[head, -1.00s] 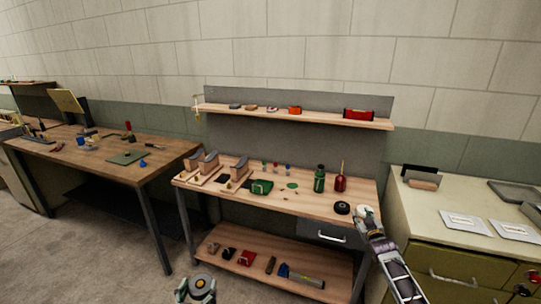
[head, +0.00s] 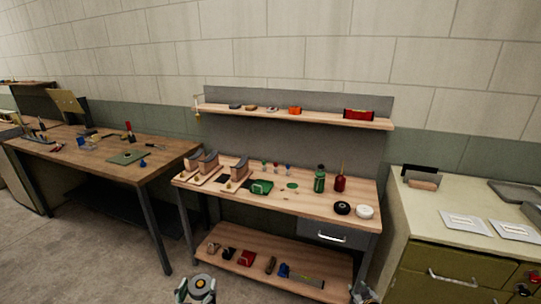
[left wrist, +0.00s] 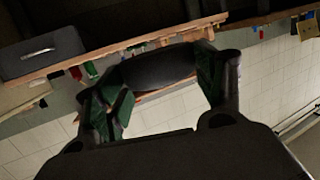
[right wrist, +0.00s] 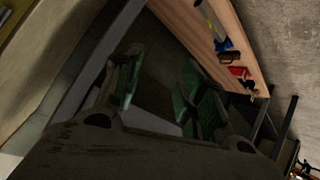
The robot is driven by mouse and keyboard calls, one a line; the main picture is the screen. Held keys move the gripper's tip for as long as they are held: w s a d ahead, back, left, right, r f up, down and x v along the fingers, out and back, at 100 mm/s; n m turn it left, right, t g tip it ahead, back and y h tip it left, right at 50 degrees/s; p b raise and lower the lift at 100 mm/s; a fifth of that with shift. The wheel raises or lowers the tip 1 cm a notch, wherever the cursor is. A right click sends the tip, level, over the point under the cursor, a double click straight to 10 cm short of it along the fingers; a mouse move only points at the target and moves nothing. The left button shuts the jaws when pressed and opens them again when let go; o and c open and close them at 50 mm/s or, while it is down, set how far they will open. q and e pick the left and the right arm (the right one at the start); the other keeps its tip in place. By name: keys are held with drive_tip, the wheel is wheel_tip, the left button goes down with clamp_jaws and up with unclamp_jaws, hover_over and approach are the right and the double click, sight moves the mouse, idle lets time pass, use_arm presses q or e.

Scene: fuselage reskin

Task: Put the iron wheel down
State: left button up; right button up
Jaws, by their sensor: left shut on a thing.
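My left gripper (head: 198,288) is low in front of the bench in the head view. In the left wrist view it is shut on a dark, rounded thing (left wrist: 158,70), seen edge-on between the fingers, which looks like the iron wheel. My right gripper (head: 363,292) is at the bottom edge of the head view, below and in front of the bench. In the right wrist view its fingers (right wrist: 160,80) are apart with nothing between them. A black wheel (head: 342,208) and a white wheel (head: 365,212) lie side by side at the right end of the bench top.
The front middle of the bench top is fairly clear.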

drive_tip(key=s+a+f+g, duration=0.1)
drive_tip(key=s+f+g, duration=0.1)
drive_tip(key=s+f, duration=1)
drive_tip(key=s+a+f+g, duration=0.1)
drive_tip(key=s+f, duration=0.5)
drive_tip(key=s, duration=0.8)
drive_tip(key=s+a+f+g, duration=0.1)
drive_tip(key=s+f+g, duration=0.3)
drive_tip(key=s, duration=1.1)
drive_tip(key=s+a+f+g, duration=0.2)
drive_tip(key=s+f, duration=0.5)
drive_tip(key=s, duration=0.7)
drive_tip(key=shift+s+f, duration=0.2)
drive_tip(key=shift+f, duration=0.2)
